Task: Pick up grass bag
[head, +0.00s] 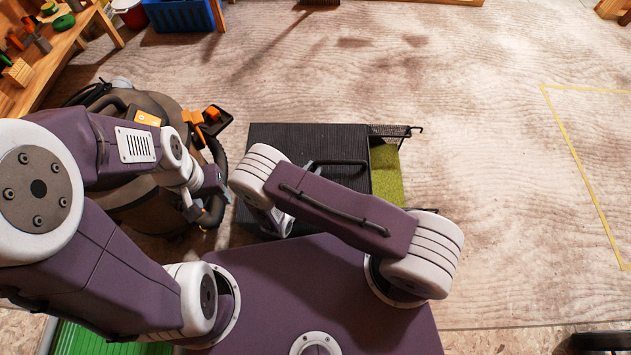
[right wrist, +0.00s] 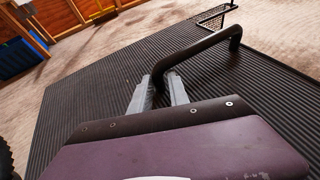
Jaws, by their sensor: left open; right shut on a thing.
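The grass bag (head: 275,140) is a dark, ribbed box with a black bar handle (head: 340,163) on top. It stands on the floor in front of me, partly hidden by my right arm. Green shows along its right side in the head view. In the right wrist view its ribbed top (right wrist: 95,95) fills the middle. My right gripper (right wrist: 160,90) is shut on the near end of the handle (right wrist: 205,42). My left gripper (head: 207,200) is open and empty, left of the bag and beside the mower.
A dark mower (head: 135,200) with orange parts stands close on the bag's left, partly behind my left arm. A wooden workbench (head: 70,50) with tools and a blue crate (head: 180,15) are at the back left. Yellow tape (head: 585,160) marks the floor at right. Floor right of the bag is clear.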

